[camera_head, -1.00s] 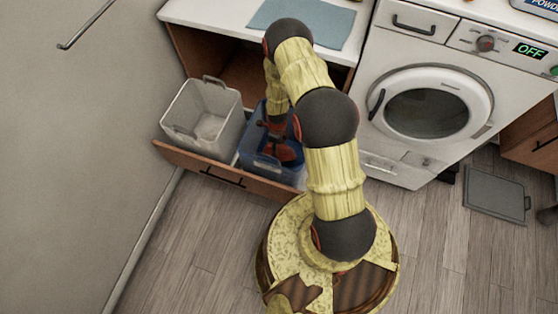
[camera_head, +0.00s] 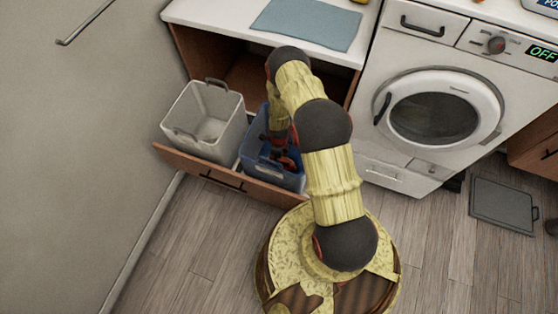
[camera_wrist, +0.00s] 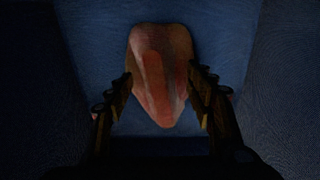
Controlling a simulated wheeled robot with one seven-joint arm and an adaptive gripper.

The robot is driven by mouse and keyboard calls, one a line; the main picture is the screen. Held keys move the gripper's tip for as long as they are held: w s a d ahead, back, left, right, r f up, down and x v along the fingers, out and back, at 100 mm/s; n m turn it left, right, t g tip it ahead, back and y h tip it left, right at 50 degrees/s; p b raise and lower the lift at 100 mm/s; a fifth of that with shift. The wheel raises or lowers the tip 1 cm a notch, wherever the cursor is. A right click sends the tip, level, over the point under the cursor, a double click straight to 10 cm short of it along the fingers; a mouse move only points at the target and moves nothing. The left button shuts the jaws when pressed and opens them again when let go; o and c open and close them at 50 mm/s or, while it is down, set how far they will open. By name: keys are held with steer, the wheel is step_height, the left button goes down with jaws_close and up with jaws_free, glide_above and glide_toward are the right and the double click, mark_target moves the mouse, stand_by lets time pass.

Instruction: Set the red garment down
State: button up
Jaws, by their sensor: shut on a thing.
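In the wrist view, the red garment (camera_wrist: 160,75) shows as a bunched reddish lump between the two fingers of my gripper (camera_wrist: 162,95). The fingers are shut on its sides. Dark blue walls of the blue bin (camera_wrist: 60,125) surround it, and the view is dim. In the head view, my gripper (camera_head: 281,158) points down inside the blue bin (camera_head: 262,172), in the pulled-out drawer. A little red shows at the gripper there, but I cannot tell garment from gripper parts. I cannot tell whether the garment touches the bin floor.
A white-grey bin (camera_head: 208,118) stands left of the blue bin in the same drawer (camera_head: 222,178). A white counter with a blue-grey cloth (camera_head: 307,23) is above. A washing machine (camera_head: 437,108) with its round door shut is at right. The floor in front is free.

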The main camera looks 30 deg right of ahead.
steer(key=o, duration=1.3)
steer(key=shift+f, duration=0.1)
